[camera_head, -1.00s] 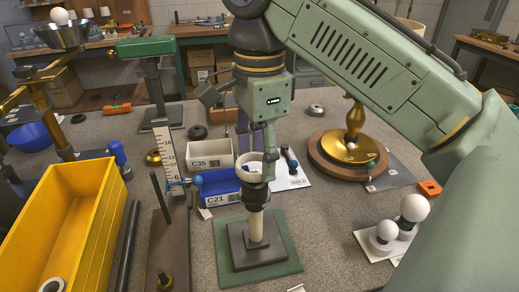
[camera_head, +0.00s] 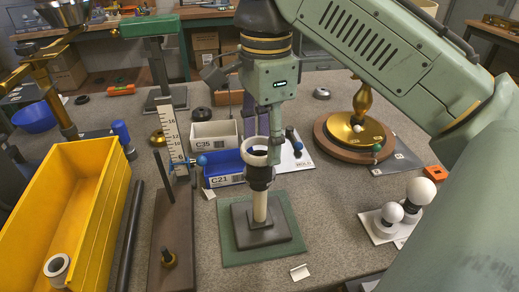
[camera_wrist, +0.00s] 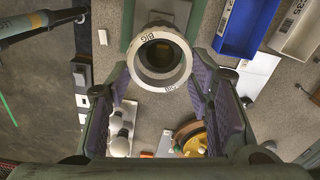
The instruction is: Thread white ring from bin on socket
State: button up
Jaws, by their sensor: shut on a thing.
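The white ring (camera_head: 254,152) is in my gripper (camera_head: 268,145), which is shut on its side. In the wrist view the ring (camera_wrist: 146,76) is between the fingertips, and its face reads "BIG". The black socket (camera_head: 260,178) stands upright on a cream post (camera_head: 260,207) on a dark stepped base (camera_head: 277,236). The ring is at the socket's top in the head view, and the socket (camera_wrist: 160,54) shows through the ring's hole in the wrist view. Whether the ring touches or surrounds the socket's top is not clear. The yellow bin (camera_head: 104,215) holds another white ring (camera_head: 57,268).
The base is on a green mat (camera_head: 290,250). Blue bin C21 (camera_head: 221,179) and white bin C35 (camera_head: 213,142) are close behind. A brown stand (camera_head: 172,240) with upright rods is left. White bulbs (camera_head: 420,191) and a brass lamp base (camera_head: 350,137) are right.

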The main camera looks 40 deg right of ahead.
jog(key=shift+f+b, duration=0.7)
jog(key=shift+f, duration=0.5)
jog(key=shift+f, duration=0.65)
dwell(0.5)
jog(key=shift+o, duration=1.3)
jog(key=c, duration=1)
jog(key=shift+f, duration=0.2)
jog(key=shift+s, duration=0.1)
